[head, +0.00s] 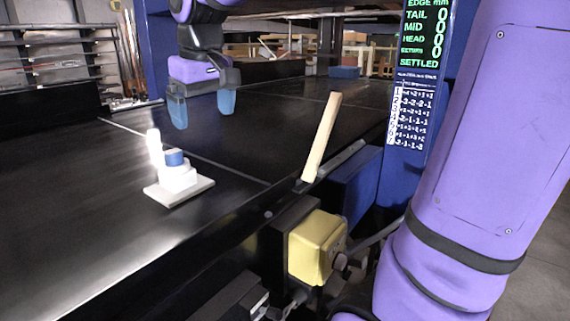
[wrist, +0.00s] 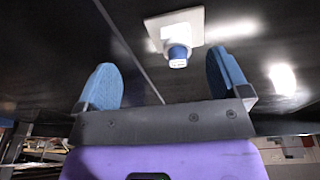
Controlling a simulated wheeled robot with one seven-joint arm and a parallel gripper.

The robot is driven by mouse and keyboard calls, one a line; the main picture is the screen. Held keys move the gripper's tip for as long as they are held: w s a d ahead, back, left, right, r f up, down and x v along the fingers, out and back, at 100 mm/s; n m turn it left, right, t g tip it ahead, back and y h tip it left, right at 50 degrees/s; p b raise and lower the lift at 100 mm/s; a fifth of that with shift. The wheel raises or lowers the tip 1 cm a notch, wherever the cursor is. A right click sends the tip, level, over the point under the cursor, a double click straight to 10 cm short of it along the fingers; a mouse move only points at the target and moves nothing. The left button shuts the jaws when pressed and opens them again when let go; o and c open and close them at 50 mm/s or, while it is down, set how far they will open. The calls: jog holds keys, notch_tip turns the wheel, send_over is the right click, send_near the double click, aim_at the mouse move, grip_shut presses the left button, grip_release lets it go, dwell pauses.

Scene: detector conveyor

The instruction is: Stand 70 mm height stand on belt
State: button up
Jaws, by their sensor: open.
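A white stand (head: 178,183) with a square base plate and a blue part near its top is upright on the black belt (head: 80,205), left of centre in the head view. In the wrist view the white stand (wrist: 176,28) shows beyond my fingertips, its blue end facing the camera. I cannot read its label. My gripper (head: 203,112) is open and empty, with two blue fingers, above the belt and apart from the stand. Both fingers also show in the wrist view, and the space between my gripper's fingertips (wrist: 160,78) is empty.
A pale upright bar (head: 322,137) leans at the belt's right edge. A yellow box (head: 316,247) and a blue box (head: 352,187) sit beside that edge. A display panel (head: 426,35) reads zeros and SETTLED. A thin pale line crosses the belt. Belt around the stand is clear.

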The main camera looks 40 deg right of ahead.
jog(key=s+d+f+t, duration=0.1)
jog(key=s+d+f, duration=0.1)
jog(key=s, duration=0.7)
jog(key=s+d+f+m+t, duration=0.1)
jog(key=s+f, duration=0.3)
jog(key=s, duration=0.5)
jog(key=shift+d+f+m+t, duration=0.2)
jog(key=shift+d+m+t, duration=0.1)
jog(key=shift+d+t, duration=0.25)
